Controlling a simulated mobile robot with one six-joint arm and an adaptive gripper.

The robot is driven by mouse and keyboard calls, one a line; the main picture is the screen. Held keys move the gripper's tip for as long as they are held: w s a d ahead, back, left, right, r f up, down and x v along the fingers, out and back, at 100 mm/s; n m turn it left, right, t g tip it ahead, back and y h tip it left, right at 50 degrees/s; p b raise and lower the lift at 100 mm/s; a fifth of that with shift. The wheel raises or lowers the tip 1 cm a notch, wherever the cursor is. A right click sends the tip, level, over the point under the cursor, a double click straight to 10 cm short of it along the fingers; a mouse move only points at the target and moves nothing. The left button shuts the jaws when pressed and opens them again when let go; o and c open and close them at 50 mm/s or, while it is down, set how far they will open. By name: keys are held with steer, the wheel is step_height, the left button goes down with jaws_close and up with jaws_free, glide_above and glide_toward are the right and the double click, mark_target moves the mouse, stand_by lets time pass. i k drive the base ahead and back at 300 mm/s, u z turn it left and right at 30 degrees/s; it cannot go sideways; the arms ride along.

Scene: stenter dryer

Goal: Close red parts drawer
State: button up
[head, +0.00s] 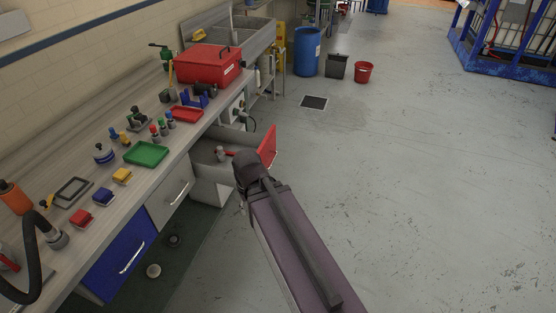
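The red parts drawer shows its red front panel (267,146) in the head view, just right of the middle of the bench. It is pulled out, and I see into its grey open inside (207,154). A tool with a grey head and a red handle (222,154) lies in it. My arm comes in from the lower right, and its dark joint covers the near part of the drawer. Whether the arm touches the drawer I cannot tell. My gripper cannot be made out; it is hidden behind the arm or out of view.
A blue drawer (120,259) and a grey drawer (170,194) in the bench are shut. The worktop holds a green tray (146,154), a red toolbox (209,65) and several small parts. A blue barrel (307,51) and red bucket (363,72) stand behind. The floor at right is clear.

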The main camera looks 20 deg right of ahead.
mark_target(206, 166)
steer(key=z, duration=0.35)
steer(key=i, duration=1)
steer(key=u, duration=0.4)
steer(key=k, duration=0.6)
steer(key=z, duration=0.2)
